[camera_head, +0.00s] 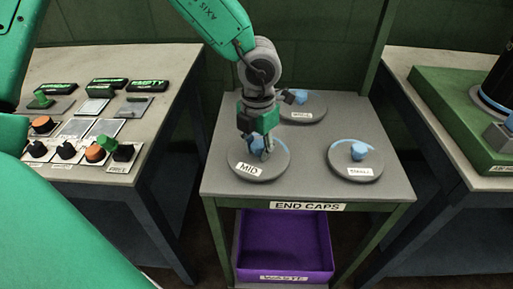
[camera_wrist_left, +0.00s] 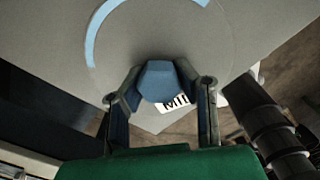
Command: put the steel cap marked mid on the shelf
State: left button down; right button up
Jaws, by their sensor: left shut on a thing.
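The steel cap marked MID (camera_head: 262,171) is a round grey disc with a blue knob and a white label, at the front left of the END CAPS shelf top (camera_head: 309,187). My left gripper (camera_head: 266,152) comes down from above and is shut on its blue knob. In the left wrist view, the fingers (camera_wrist_left: 161,100) stand on both sides of the blue knob (camera_wrist_left: 158,80), with the MID label partly hidden behind a finger. The cap (camera_wrist_left: 165,38) appears level; I cannot tell whether it touches the surface. My right gripper is not in view.
Two similar caps stand at the back (camera_head: 302,110) and right (camera_head: 355,162) of the same surface. A purple bin (camera_head: 284,240) sits below. A bench with switches and plates (camera_head: 82,121) is at left.

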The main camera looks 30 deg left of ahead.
aim_at(259, 144)
pick_arm(q)
jog(key=shift+w+d, duration=0.1)
jog(key=shift+d, duration=0.45)
jog(key=c, duration=1.3)
grip_release()
jog(key=shift+o, duration=0.2)
jog(key=shift+a+f, duration=0.2)
jog(key=shift+a, duration=0.7)
jog(key=shift+d+r, duration=0.1)
jog(key=shift+d, duration=0.3)
jog(key=shift+d+r, duration=0.15)
jog(key=shift+r, duration=0.1)
jog(key=r+p, duration=0.1)
jog(key=r, duration=0.2)
jog(key=r+p, duration=0.1)
jog(key=r, duration=0.3)
jog(key=a+r+p, duration=0.1)
jog(key=r, duration=0.2)
jog(key=shift+r, duration=0.35)
jog(key=shift+d+r, duration=0.45)
jog(key=shift+r, duration=0.15)
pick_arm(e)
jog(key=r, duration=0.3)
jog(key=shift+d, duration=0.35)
